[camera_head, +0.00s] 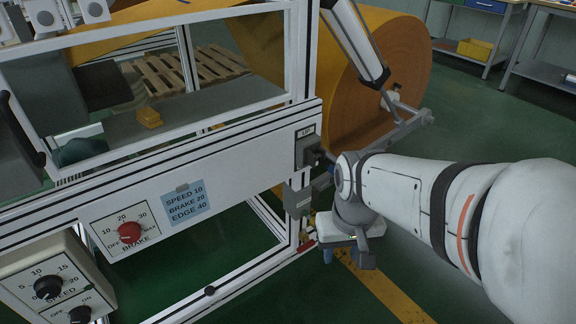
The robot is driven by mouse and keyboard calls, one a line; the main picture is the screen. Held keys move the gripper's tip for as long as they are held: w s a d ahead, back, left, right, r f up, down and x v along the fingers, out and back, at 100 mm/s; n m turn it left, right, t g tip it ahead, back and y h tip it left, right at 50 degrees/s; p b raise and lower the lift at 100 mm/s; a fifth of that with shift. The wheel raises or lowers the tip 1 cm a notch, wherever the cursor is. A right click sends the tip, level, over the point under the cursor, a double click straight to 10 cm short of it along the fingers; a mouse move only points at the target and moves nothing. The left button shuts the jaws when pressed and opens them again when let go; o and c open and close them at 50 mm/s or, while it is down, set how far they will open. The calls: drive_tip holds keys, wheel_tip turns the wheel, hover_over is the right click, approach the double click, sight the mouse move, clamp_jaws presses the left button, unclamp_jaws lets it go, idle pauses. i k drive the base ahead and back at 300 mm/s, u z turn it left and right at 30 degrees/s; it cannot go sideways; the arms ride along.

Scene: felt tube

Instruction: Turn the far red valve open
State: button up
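A small red piece (306,246), possibly a valve handle, shows low beside the machine's corner post. It is too small and partly covered to tell how it is turned. No other red valve is clear in this view. My gripper (346,243) is at the end of my white arm, just right of the post and close to the red piece. My wrist hides much of that area. I cannot tell whether the two touch, and the fingertips are not clear.
The machine frame (240,140) carries a grey switch box (306,151) and a lower grey box (297,199) near my wrist. A red brake knob (130,232) sits on its front. A large orange roll (385,75) stands behind. Green floor (480,130) is open at right.

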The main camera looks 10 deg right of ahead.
sight(310, 244)
drive_tip(key=u, duration=0.1)
drive_tip(key=k, duration=0.15)
drive_tip(key=z, duration=1.7)
drive_tip(key=i, duration=1.05)
drive_tip(key=u, duration=3.35)
